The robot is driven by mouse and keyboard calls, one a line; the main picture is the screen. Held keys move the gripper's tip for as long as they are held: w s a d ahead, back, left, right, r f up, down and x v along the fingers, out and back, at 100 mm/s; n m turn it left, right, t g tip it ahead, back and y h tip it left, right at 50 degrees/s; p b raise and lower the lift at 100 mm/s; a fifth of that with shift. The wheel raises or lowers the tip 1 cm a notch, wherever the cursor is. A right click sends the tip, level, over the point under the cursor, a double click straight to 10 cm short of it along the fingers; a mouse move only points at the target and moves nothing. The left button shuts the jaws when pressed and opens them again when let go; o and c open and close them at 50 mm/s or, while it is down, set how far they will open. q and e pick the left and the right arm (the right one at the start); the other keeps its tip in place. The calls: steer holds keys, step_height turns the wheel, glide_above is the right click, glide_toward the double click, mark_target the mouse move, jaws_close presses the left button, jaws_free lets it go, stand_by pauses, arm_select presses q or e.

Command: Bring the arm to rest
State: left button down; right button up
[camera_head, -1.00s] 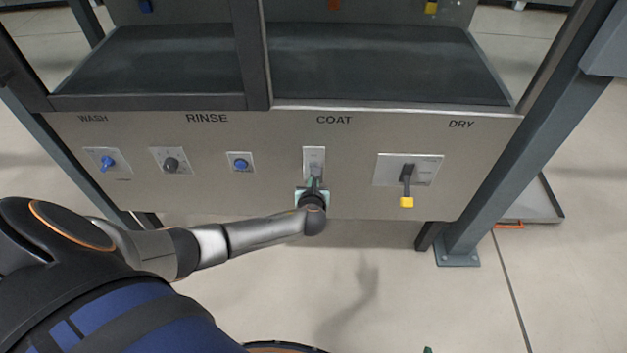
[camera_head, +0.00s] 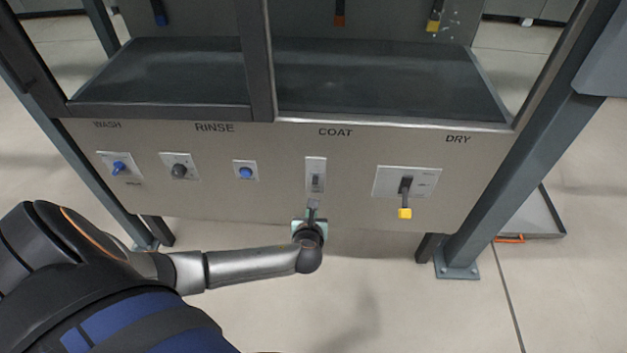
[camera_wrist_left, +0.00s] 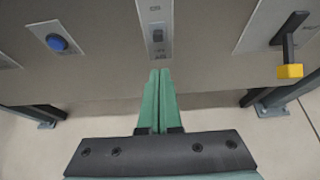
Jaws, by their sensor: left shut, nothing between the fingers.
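My left gripper (camera_head: 312,208) is in front of the panel, just below the switch under the COAT label, with clear space between it and the switch. In the left wrist view its two green fingers (camera_wrist_left: 159,78) are pressed together with nothing between them. The COAT switch (camera_head: 316,181) is a small dark rocker on a light plate; it also shows in the left wrist view (camera_wrist_left: 157,35), ahead of the fingertips. My right gripper is not in view.
The panel also carries a blue WASH knob (camera_head: 119,167), a dark RINSE knob (camera_head: 179,170), a blue button (camera_head: 245,172) and a DRY lever with a yellow end (camera_head: 405,212). A dark frame leg (camera_head: 510,180) stands at right. The floor below the panel is open.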

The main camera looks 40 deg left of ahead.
arm_select(q)
steer(key=shift+s+d+r, duration=0.15)
steer(key=shift+s, duration=0.05)
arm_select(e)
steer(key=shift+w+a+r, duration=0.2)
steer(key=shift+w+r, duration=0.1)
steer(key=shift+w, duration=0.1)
arm_select(q)
steer(key=s+d+f+n+g+h, duration=0.3)
steer(key=s+d+n+h, duration=0.6)
steer(key=s+d+n, duration=0.75)
step_height(320, 180, up, 13)
steer(key=s+a+n+t+p, duration=0.1)
steer(key=s+a+n+p, duration=0.1)
steer(key=n+p, duration=0.9)
steer(key=shift+s+t+p, duration=0.15)
steer(key=shift+t+p, duration=0.25)
steer(key=shift+p, duration=0.5)
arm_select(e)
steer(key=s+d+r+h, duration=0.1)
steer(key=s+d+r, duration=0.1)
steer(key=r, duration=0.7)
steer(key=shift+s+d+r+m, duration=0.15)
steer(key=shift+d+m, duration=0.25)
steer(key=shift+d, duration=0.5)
